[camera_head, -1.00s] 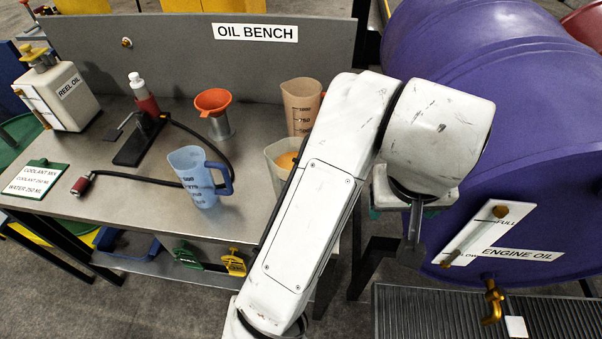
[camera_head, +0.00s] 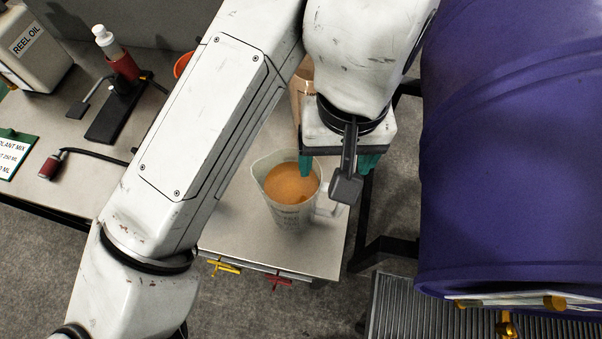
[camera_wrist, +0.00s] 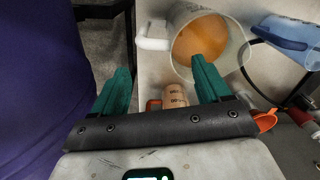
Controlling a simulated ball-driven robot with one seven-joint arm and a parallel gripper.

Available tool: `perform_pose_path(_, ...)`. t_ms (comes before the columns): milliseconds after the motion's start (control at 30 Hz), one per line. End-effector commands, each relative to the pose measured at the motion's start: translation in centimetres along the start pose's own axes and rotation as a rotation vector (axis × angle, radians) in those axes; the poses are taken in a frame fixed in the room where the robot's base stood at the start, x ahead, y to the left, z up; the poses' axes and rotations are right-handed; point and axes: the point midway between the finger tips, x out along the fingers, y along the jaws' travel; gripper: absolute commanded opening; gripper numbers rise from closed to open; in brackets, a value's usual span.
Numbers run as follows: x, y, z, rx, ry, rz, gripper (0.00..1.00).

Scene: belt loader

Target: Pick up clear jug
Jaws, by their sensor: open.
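The clear jug (camera_head: 287,213) stands upright on the bench near its right end, with orange liquid inside. Its pale handle points right, toward my gripper. My gripper (camera_head: 338,168) is open and empty, above and beside the handle side of the jug. In the wrist view the jug (camera_wrist: 238,60) is at the top centre, and its handle (camera_wrist: 152,40) shows beyond the gap between the teal fingers of my gripper (camera_wrist: 160,72). The right finger overlaps the jug's mouth in that view. I cannot tell whether it touches the jug.
An amber jug (camera_head: 300,90) stands behind the clear jug, partly hidden by my arm. It also shows low in the wrist view (camera_wrist: 174,95). A blue jug (camera_wrist: 290,35) and orange funnel (camera_wrist: 266,121) are nearby. The purple drum (camera_head: 510,150) stands to the right, past a gap.

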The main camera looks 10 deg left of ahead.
Motion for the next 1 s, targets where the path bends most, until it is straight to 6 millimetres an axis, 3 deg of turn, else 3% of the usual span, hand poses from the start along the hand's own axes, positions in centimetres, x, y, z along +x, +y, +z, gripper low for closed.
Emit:
perform_pose_path(233,3.5,-0.1,0.1,-0.004,-0.004,-0.001,0.76)
perform_pose_path(533,6.0,-0.1,0.1,-0.002,-0.004,0.0,0.76)
perform_pose_path(800,9.7,-0.1,0.1,-0.003,-0.003,-0.001,0.76)
perform_pose_path(1000,10.5,0.0,0.1,-0.001,-0.001,0.0,0.76)
